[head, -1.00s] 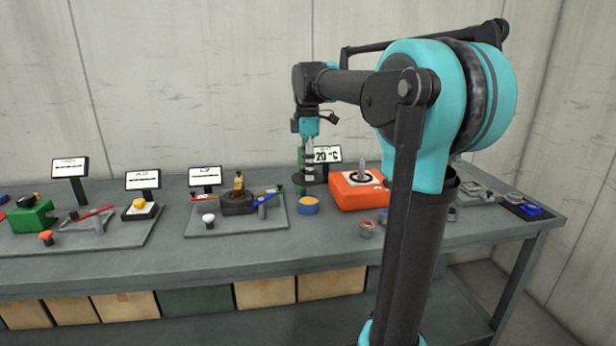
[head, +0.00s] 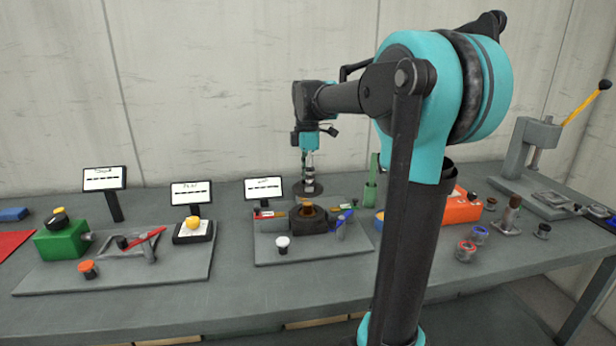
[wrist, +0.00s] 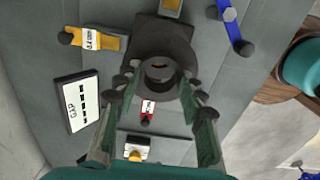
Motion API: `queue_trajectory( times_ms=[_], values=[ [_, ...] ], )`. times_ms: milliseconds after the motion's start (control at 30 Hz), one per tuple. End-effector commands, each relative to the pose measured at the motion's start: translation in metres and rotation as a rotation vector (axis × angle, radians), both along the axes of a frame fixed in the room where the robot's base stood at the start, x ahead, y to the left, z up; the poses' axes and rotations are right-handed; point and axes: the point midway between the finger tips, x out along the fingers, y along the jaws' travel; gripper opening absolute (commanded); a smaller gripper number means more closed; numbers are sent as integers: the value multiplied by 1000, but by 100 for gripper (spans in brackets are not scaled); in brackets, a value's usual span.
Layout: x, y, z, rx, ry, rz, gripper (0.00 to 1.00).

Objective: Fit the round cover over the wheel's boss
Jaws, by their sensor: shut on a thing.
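My gripper (head: 308,178) is shut on a dark round cover (head: 307,189), a flat disc with a raised collar. In the wrist view the cover (wrist: 158,96) sits between the green fingers with their dark tips, and a small brown spot shows through its centre. In the head view it hangs above the dark jack body (head: 307,225), whose middle shows brown. A gap seems to remain between them. The jack body also shows beyond the cover in the wrist view (wrist: 165,34). The cover and gripper partly hide the jack, and I cannot make out the wheel's boss clearly.
The jack stands on a grey plate (head: 345,250) with a white-topped knob (head: 283,243) and a blue lever (head: 340,219). A display (head: 263,188) stands behind it. A green post (head: 370,188) is close on the right. Another plate (head: 110,278) lies left.

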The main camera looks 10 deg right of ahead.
Motion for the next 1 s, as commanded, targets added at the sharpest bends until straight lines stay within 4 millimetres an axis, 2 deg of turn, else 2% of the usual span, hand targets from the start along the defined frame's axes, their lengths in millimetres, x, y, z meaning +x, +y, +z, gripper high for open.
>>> queue_trajectory(
  times_ms=[1000],
  values=[
    [0, 0, -51, 0, 0, 0, 0]
  ],
)
